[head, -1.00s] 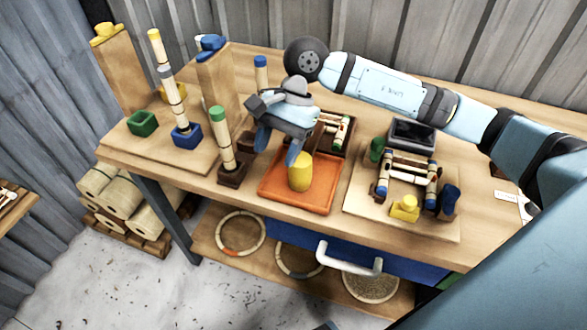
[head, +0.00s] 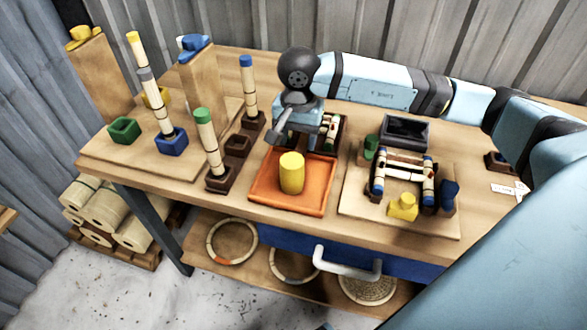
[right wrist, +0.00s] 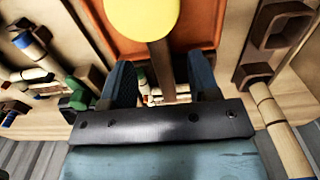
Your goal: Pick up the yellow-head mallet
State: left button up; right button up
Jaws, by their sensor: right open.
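The yellow-head mallet stands on the orange tray (head: 262,192), its yellow cylindrical head (head: 291,172) near the tray's middle. In the right wrist view the yellow head (right wrist: 142,16) is at the top, and a wooden handle (right wrist: 162,66) runs from it toward my fingers. My right gripper (head: 293,138) is over the back of the tray, behind the head. In the right wrist view its two blue fingers (right wrist: 161,82) are apart, with the handle lying between them in the picture; contact is not visible. My left gripper is not in view.
A dark rack with banded rattan pieces (head: 330,128) lies just behind the tray. Left are a dark socket block (head: 238,143) with upright sticks and a board of posts (head: 105,152). Right is a board holding a rattan frame (head: 355,205). A black bin (head: 405,130) stands behind it.

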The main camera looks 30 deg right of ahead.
aim_at(299, 151)
jog(key=f, duration=0.5)
jog(key=shift+d, duration=0.2)
grip_shut()
jog(key=shift+w+r, duration=0.1)
jog(key=shift+r, duration=0.05)
